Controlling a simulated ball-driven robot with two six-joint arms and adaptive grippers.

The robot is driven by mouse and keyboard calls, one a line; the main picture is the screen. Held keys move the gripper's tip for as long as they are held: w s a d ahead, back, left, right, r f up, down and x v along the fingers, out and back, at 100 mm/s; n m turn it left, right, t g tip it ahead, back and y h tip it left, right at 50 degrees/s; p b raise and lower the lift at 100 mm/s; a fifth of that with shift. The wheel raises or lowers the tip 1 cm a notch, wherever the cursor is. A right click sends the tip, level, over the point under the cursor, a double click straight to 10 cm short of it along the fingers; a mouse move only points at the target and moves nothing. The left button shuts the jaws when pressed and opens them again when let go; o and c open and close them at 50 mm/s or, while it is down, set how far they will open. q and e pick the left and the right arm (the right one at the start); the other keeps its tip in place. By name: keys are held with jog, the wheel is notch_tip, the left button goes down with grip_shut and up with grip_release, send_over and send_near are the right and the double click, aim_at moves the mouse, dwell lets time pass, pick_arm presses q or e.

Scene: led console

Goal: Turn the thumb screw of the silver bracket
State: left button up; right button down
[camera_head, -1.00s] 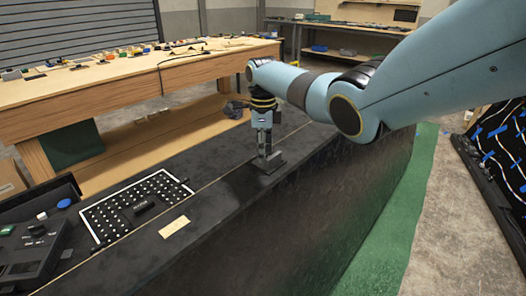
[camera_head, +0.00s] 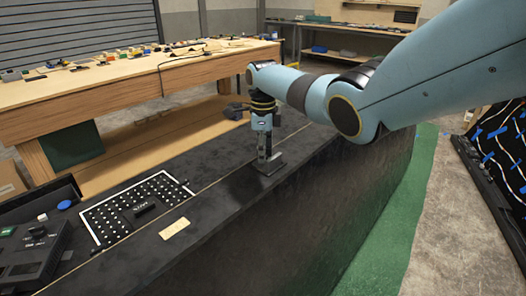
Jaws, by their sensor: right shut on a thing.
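My right gripper (camera_head: 265,158) points down over the far part of the black console top. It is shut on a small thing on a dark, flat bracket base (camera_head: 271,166). The fingers cover most of that thing, so the thumb screw itself cannot be made out. The base lies flat on the console near its right edge; from here it looks dark grey rather than bright silver. My left gripper is not in view.
The console top (camera_head: 225,203) holds a white-dotted LED panel (camera_head: 140,205), a tan plate (camera_head: 174,228) and a dark control box (camera_head: 30,255). A wooden bench (camera_head: 130,75) with small items stands behind. The console drops off at right to a green mat (camera_head: 385,240).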

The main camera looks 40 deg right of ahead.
jog(key=shift+r+m+p, duration=0.2)
jog(key=shift+m+p, duration=0.85)
jog(key=shift+m, duration=0.15)
jog(key=shift+m+p, duration=0.5)
jog(key=shift+m, duration=0.4)
jog(key=shift+f+m+p, duration=0.1)
jog(key=shift+m+p, duration=0.4)
jog(key=shift+m, duration=1.8)
jog(key=shift+w+d+p, duration=0.1)
jog(key=shift+p, duration=0.2)
jog(key=c, duration=1.1)
grip_release()
jog(key=shift+f, duration=0.1)
